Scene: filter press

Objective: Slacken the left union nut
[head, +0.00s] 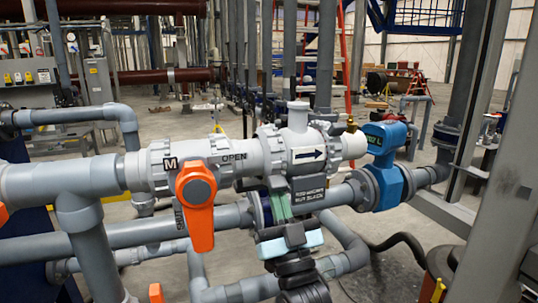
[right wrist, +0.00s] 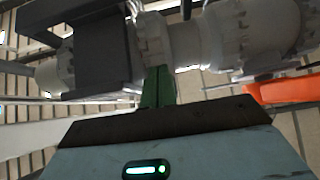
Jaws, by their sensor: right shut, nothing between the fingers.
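A grey pipe line crosses the head view with a ball valve in it, its orange handle (head: 201,205) hanging down. A ribbed grey union nut (head: 158,166) sits left of the valve. Another ribbed nut (head: 268,148) sits between the valve and the arrow-marked body (head: 305,156). I cannot tell which the task calls left. My right gripper (head: 277,190) is shut and empty, its green fingers pointing up just under the second nut. In the right wrist view the fingers (right wrist: 157,87) end below a ribbed nut (right wrist: 152,40); contact is unclear. My left gripper is not in view.
A dark label block (head: 308,189) hangs under the arrow-marked body, close to my right fingers. A lower pipe (head: 225,215) runs behind my gripper to a blue meter (head: 385,168). A grey post (head: 500,190) stands at right.

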